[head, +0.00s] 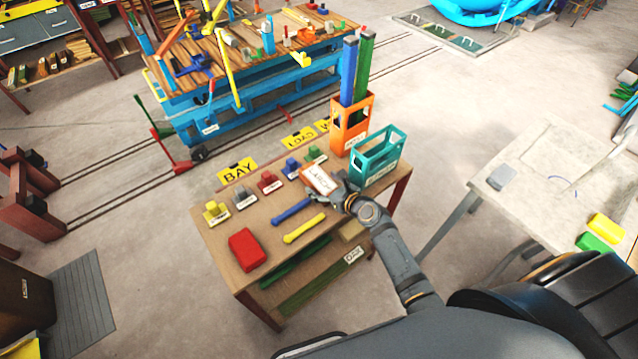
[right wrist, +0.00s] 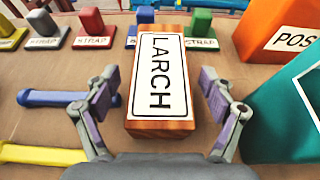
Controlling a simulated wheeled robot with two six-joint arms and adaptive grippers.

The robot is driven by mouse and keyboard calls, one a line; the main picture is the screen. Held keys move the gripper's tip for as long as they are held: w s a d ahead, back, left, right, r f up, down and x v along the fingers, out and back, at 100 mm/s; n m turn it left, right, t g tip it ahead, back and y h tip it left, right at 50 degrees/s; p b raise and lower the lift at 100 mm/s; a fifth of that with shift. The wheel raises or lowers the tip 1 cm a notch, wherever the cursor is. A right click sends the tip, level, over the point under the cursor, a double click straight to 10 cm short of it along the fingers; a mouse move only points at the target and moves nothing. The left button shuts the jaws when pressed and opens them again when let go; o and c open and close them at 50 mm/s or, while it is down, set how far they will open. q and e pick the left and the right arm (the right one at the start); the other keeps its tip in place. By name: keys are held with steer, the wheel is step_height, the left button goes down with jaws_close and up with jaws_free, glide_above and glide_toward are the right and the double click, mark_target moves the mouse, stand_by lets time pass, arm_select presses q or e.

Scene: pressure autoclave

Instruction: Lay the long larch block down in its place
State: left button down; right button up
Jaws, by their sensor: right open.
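The larch block (head: 319,180) is reddish-brown wood with a white LARCH label. It is near the back of the small wooden table (head: 222,236), and in the right wrist view it shows (right wrist: 160,80) with its label facing my camera. My right gripper (head: 338,194) is at its near end. In the right wrist view the two fingers of this gripper (right wrist: 160,95) are open, one on each side of the block, with a gap at both sides. Whether the block's underside rests on the table is hidden. My left gripper is not in view.
An orange holder (head: 350,126) with tall blue and green posts and a teal open crate (head: 376,158) stand close to the right of the block. Several coloured strap blocks line the back edge. Blue (head: 292,211) and yellow (head: 304,228) bars and a red box (head: 246,250) lie left.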

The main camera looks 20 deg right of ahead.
mark_target(318, 178)
steer(key=x, duration=0.3)
steer(key=shift+f, duration=0.1)
steer(key=shift+s+d, duration=0.1)
steer(key=shift+s, duration=0.1)
steer(key=c, duration=1.6)
steer(key=shift+r, duration=0.45)
step_height(318, 178, up, 3)
steer(key=shift+w+p, duration=0.1)
steer(key=shift+p, duration=0.5)
steer(key=s+r, duration=0.2)
steer(key=s+a+r+p, duration=0.1)
steer(key=s+r, duration=0.1)
steer(key=shift+r, duration=0.15)
steer(key=s+a+r+b, duration=0.15)
steer(key=s+r, duration=0.35)
steer(key=s, duration=0.5)
steer(key=f+b, duration=0.7)
steer(key=f, duration=0.1)
steer(key=shift+w+a+b, duration=0.15)
steer(key=shift+a+b, duration=0.1)
steer(key=shift+b, duration=0.1)
steer(key=shift+r, duration=0.3)
